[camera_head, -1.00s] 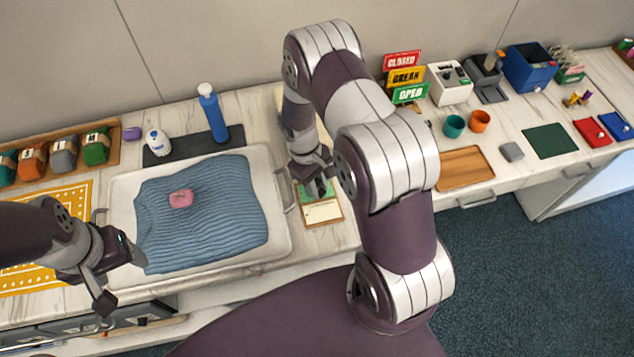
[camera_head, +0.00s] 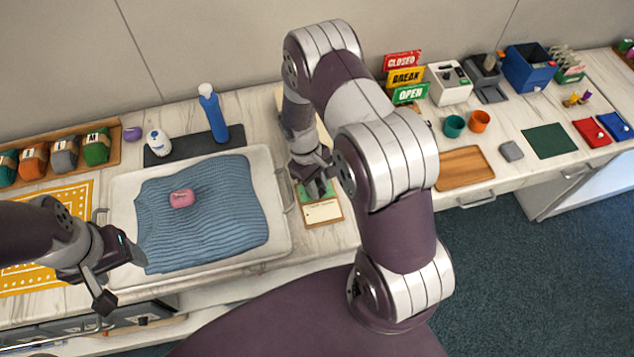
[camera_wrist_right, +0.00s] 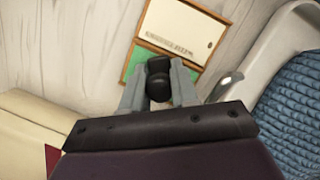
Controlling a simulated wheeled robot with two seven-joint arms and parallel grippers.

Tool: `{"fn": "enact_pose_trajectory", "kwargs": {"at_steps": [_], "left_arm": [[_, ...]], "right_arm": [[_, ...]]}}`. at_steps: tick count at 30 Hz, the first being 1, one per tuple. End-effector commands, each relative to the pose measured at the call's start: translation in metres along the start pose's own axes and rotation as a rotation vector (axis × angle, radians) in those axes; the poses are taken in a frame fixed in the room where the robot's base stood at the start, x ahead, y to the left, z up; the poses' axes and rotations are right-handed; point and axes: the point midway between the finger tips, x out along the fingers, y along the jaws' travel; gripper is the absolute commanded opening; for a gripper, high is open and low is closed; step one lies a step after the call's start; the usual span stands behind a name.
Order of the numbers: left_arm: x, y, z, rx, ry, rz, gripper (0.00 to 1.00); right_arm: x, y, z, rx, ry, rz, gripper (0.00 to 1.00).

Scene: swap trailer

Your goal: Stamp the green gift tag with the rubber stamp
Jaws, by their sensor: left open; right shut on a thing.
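My right gripper (camera_head: 318,188) points down over the wooden tag holder beside the white tray. In the right wrist view its fingers are shut on the black round handle of the rubber stamp (camera_wrist_right: 158,82). The stamp's lower end is hidden, so I cannot tell whether it touches the tag. The green gift tag (camera_wrist_right: 133,62) shows partly under and beside the stamp, next to a cream card (camera_wrist_right: 186,28) in the same wooden frame. In the head view the cream card (camera_head: 322,211) lies just in front of the gripper. My left gripper (camera_head: 122,279) is open and empty at the tray's front left corner.
A blue bottle (camera_head: 214,115) stands behind. To the right are a wooden board (camera_head: 462,169), cups and signs. My right arm covers the counter's middle.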

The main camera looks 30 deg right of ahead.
Motion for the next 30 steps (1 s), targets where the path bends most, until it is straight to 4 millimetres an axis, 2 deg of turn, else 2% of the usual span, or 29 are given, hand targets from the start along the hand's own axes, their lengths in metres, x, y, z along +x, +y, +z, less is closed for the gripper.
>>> {"fn": "enact_pose_trajectory", "kwargs": {"at_steps": [6, 18, 30], "left_arm": [[-0.024, 0.0, -0.003, 0.0, 0.0, 0.0, 0.67], [-0.058, 0.0, -0.007, 0.0, 0.0, 0.0, 0.67], [-0.057, 0.0, -0.007, 0.0, 0.0, 0.0, 0.67]], "right_arm": [[-0.026, 0.0, 0.007, 0.0, 0.001, 0.0, 0.09], [-0.067, 0.001, 0.018, 0.0, 0.002, 0.001, 0.09], [-0.066, 0.001, 0.018, 0.0, 0.002, 0.001, 0.09]]}}
